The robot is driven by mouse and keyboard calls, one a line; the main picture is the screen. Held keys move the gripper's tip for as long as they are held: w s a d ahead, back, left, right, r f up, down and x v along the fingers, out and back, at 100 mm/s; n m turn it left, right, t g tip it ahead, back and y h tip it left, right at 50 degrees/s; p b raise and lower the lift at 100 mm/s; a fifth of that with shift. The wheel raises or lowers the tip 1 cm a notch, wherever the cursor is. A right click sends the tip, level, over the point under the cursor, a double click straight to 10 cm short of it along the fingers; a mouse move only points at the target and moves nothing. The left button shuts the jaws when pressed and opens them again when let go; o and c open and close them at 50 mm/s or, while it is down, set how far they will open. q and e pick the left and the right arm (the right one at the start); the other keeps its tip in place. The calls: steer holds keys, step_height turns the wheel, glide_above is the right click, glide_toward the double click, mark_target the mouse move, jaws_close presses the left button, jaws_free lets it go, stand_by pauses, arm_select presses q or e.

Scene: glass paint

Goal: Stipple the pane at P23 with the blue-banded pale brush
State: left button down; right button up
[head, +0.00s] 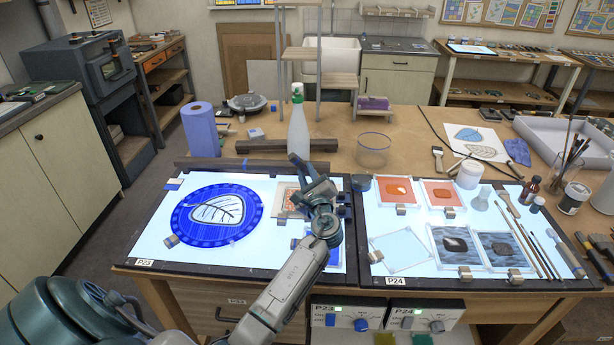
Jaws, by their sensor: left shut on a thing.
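The pane (216,219) on the left light table, labelled P23 (145,263), is a round blue glass with a pale leaf outline in its middle. My right gripper is not in view.
A small orange-patterned pane (284,202) lies partly behind my left gripper. A white spray bottle (298,131) stands behind it. Several panes and thin brushes (540,254) lie on P24. A blue paper roll (200,130) stands at the back left.

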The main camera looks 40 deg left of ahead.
arm_select(q)
steer(key=shift+r, duration=0.25)
steer(key=shift+f, duration=0.1)
steer(key=shift+w+f, duration=0.15)
steer(key=shift+f, duration=0.1)
steer(key=shift+w+a+f+m+h+b, duration=0.1)
steer(key=shift+w+f+m+h+b, duration=0.1)
steer(key=shift+w+f+m, duration=0.45)
steer(key=shift+w+a+f+m+h+b, duration=0.1)
steer(key=shift+w+f+m+b, duration=0.2)
steer(key=shift+f, duration=0.5)
steer(key=shift+r, duration=0.1)
steer(key=shift+f, duration=0.25)
steer(key=shift+f+b, duration=0.35)
steer(key=shift+b, duration=0.1)
